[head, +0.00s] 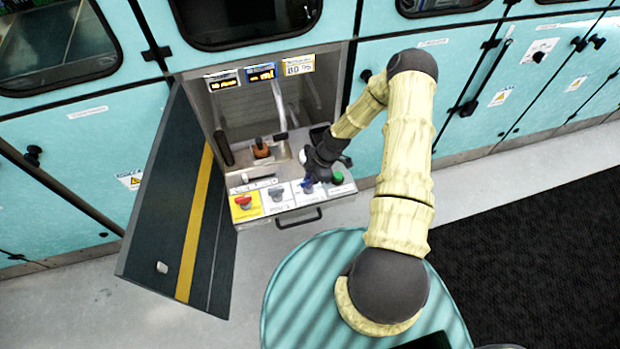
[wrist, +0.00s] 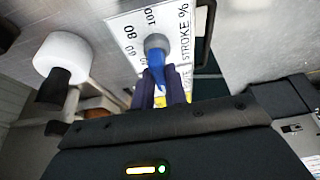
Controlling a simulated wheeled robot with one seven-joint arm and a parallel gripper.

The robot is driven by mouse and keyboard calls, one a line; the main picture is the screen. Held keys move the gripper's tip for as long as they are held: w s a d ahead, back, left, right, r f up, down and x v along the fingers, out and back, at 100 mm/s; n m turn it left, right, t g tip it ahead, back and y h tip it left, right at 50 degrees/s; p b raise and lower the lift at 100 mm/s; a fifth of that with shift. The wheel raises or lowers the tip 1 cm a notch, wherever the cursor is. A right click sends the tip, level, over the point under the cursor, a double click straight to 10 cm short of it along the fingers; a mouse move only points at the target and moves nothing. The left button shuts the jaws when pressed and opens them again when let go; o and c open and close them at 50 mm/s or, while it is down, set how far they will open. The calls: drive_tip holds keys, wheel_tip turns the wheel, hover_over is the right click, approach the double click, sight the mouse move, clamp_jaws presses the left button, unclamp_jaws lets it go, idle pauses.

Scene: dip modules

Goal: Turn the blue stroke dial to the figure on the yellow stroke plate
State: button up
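The blue stroke dial (wrist: 156,64) has a grey round hub and a blue bar handle. It sits on a white plate marked STROKE %, with 60, 80 and 100 readable. In the head view the dial (head: 307,185) is on the sloped panel, partly hidden by my gripper (head: 314,172). In the wrist view, my gripper's dark fingers (wrist: 160,84) lie close on both sides of the blue handle and appear shut on it. Which mark the dial points to is unclear. The yellow-edged stroke plate (head: 299,65) above the cabinet opening seems to read 80 %, in small print.
A red button on a yellow square (head: 244,202), a grey knob (head: 278,194) and a green button (head: 337,178) share the panel. An orange-handled lever (head: 261,149) stands behind it. An open door (head: 180,210) stands at left. A drawer handle (head: 299,218) juts out below.

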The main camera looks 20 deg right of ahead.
clamp_jaws()
